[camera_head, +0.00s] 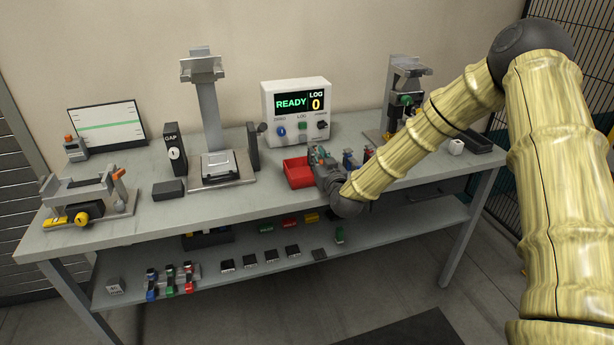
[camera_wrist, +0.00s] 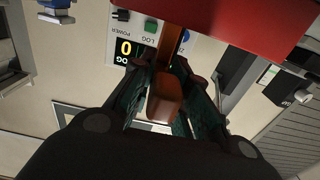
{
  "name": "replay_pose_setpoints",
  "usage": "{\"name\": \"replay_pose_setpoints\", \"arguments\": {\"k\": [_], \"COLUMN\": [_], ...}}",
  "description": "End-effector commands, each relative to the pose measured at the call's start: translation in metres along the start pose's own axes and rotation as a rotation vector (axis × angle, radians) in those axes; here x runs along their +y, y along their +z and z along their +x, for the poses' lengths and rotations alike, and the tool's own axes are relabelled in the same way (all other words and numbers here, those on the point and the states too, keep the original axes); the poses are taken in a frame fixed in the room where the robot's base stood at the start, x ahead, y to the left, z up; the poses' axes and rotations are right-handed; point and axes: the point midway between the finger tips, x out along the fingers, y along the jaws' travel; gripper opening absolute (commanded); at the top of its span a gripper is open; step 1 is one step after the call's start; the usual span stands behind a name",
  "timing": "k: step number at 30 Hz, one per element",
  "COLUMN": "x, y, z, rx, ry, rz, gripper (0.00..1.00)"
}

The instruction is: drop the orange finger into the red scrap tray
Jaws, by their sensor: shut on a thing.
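My gripper (camera_head: 319,154) is at the tray's right edge in the head view. In the wrist view my gripper (camera_wrist: 166,92) is shut on the orange finger (camera_wrist: 165,102), which looks brownish in shadow. The finger's far end reaches up to the tray's edge in that picture. I cannot tell whether the finger is over the tray's opening. The arm hides part of the bench.
The display box (camera_head: 297,112) stands behind the tray. A tall press stand (camera_head: 208,105) and a dark block (camera_head: 168,190) are to the left. Small blue and red parts (camera_head: 350,160) stand close to the right of my gripper. Another stand (camera_head: 402,95) is further right.

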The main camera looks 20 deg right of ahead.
Motion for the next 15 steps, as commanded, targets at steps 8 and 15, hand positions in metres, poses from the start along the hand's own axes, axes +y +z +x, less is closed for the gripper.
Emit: {"name": "replay_pose_setpoints", "arguments": {"k": [8, 15], "x": [-0.002, -0.002], "y": [0.027, 0.030], "z": [0.001, 0.001], "rx": [0.001, 0.002], "ry": [-0.002, -0.002], "rz": [0.001, 0.001], "gripper": [0.00, 0.00]}}
